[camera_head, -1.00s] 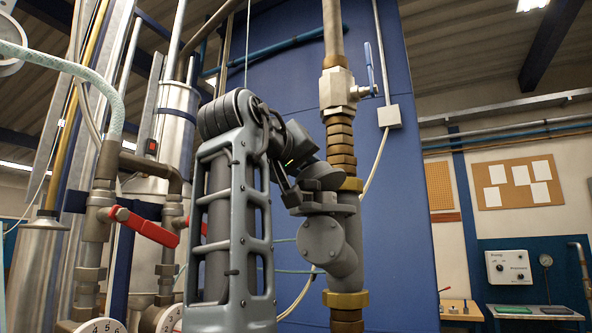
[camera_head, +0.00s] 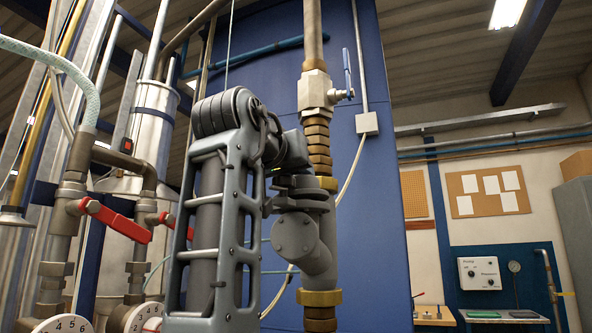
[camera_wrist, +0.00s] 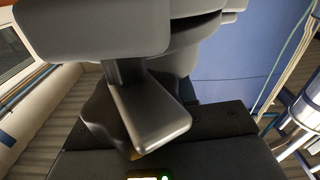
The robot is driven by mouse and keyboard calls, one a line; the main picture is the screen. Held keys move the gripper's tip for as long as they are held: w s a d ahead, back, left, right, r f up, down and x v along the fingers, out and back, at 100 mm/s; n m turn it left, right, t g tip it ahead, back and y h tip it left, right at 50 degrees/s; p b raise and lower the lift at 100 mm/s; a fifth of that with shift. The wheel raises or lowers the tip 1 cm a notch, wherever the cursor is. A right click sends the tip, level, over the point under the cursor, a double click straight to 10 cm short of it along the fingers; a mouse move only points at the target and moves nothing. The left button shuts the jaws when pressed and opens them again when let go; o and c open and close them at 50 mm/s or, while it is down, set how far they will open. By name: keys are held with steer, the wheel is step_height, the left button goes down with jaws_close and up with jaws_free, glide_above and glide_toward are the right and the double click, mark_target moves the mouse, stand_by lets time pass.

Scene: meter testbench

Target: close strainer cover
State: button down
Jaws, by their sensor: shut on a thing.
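The grey strainer (camera_head: 316,258) sits in the vertical pipe between brass fittings. Its round branch end (camera_head: 295,236) faces toward me. The strainer cover (camera_head: 300,184) shows as stacked grey plates at the top of the strainer; I cannot tell whether its faces touch. My gripper (camera_head: 270,183) is at the left edge of the cover, partly hidden by my own arm. In the wrist view, the cover's grey body (camera_wrist: 95,30) fills the top, and its flat tab (camera_wrist: 150,112) reaches down to my dark gripper (camera_wrist: 140,128), which is shut on it.
A valve with a blue lever (camera_head: 347,70) sits above the strainer on the same pipe. Red-handled valves (camera_head: 115,219) and numbered dials (camera_head: 65,324) stand at the left. A blue panel (camera_head: 372,230) lies behind. The space right of the pipe is clear.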

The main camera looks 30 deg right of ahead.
mark_target(277, 176)
steer(key=c, duration=1)
jaws_free()
steer(key=shift+o, duration=0.2)
steer(key=shift+a, duration=0.1)
steer(key=b+v, duration=0.1)
steer(key=v, duration=0.6)
steer(key=shift+s+a+b, duration=0.2)
steer(key=shift+b, duration=0.1)
